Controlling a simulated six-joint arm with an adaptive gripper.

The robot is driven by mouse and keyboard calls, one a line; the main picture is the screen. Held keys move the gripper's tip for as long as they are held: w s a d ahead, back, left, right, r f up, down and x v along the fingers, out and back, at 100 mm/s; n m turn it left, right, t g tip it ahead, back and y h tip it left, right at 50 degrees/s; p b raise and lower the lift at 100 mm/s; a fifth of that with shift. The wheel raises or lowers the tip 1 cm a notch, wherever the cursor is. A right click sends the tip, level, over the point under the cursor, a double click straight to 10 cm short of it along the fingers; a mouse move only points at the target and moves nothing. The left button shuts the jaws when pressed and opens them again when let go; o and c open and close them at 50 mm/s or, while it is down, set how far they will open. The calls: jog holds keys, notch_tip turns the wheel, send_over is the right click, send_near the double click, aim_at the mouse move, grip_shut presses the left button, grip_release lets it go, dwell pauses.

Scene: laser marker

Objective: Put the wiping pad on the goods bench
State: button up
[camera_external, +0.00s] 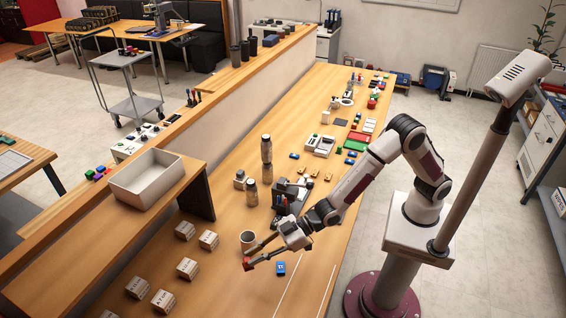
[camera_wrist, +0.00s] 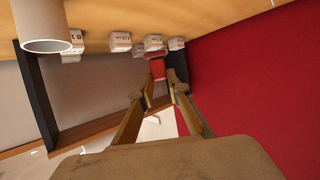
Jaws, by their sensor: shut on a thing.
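My gripper (camera_external: 252,258) is low over the near part of the long wooden bench (camera_external: 222,285), left of the arm. It is shut on a small red block-like thing (camera_external: 247,266), which I take to be the wiping pad. In the wrist view, red also shows just past the fingers (camera_wrist: 158,92) as a small red piece (camera_wrist: 158,69). The fingers stand a little apart there. I cannot tell whether the pad touches the bench. Which surface is the goods bench is not marked.
Several small cartons (camera_external: 187,268) stand to the left. A white bin (camera_external: 146,180) sits on a raised shelf. Dark equipment (camera_external: 287,197) stands behind; bare wood lies in front.

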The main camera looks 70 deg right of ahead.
jog(key=shift+f, duration=0.9)
jog(key=shift+f, duration=3.05)
jog(key=shift+f, duration=1.9)
jog(key=shift+f, duration=0.1)
jog(key=o, duration=0.9)
jog(key=shift+o, duration=0.2)
